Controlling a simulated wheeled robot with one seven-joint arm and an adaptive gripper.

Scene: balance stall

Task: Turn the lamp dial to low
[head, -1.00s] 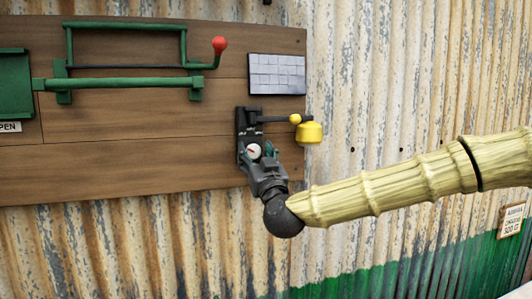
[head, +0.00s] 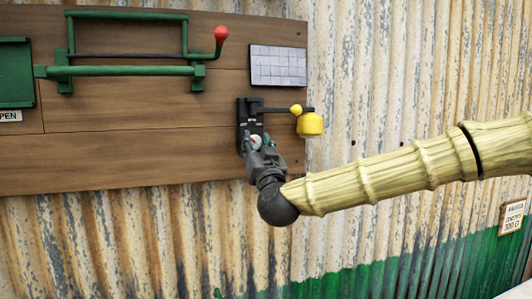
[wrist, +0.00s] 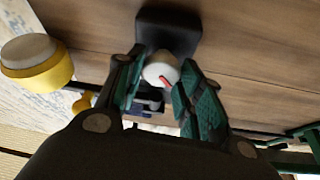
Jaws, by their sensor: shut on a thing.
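The lamp dial (wrist: 160,70) is a round white knob with a red pointer mark, set on a dark plate (wrist: 170,28) on the wooden board. In the head view the dial (head: 256,140) shows only in part behind my gripper. My gripper (wrist: 158,88) has its teal-padded fingers on either side of the dial and is shut on it. In the head view my gripper (head: 258,146) reaches up to the dial from below right. Any setting marks around the dial are too small or hidden to read.
A yellow lamp (head: 310,124) on a dark arm sticks out right of the dial plate. A white tiled panel (head: 278,67) is above. A green rail and crank with a red knob (head: 221,34) are at upper left.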

